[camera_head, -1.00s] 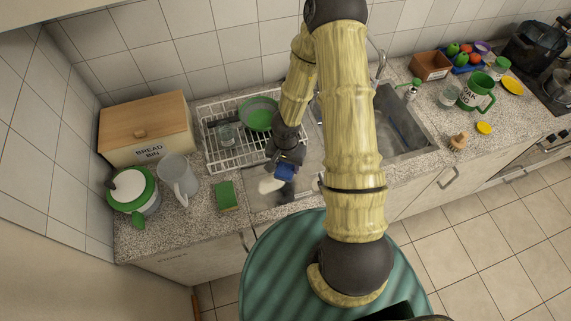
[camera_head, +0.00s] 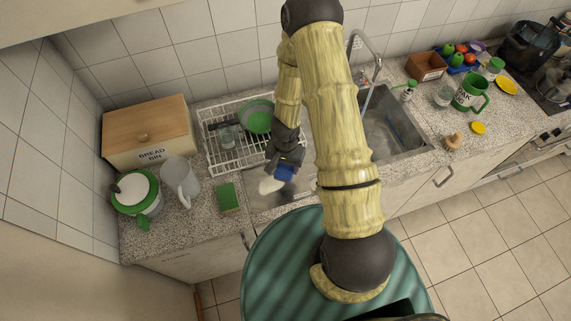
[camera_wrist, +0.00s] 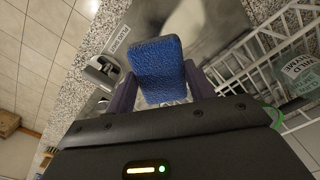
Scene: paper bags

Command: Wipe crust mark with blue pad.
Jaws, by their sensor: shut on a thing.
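My gripper (camera_head: 284,168) is shut on the blue pad (camera_head: 286,173), over the steel draining surface in front of the dish rack. In the wrist view the blue pad (camera_wrist: 158,68) sits between the two fingers of my gripper (camera_wrist: 158,84). A pale whitish patch (camera_head: 270,186) lies just beside the pad on the steel; it also shows in the wrist view (camera_wrist: 186,22), partly hidden behind the pad. I cannot tell whether this patch is the crust mark, or whether the pad touches the surface.
A white wire dish rack (camera_head: 222,160) with a green bowl (camera_head: 257,117) stands behind. The sink (camera_head: 395,135) lies right of my arm.

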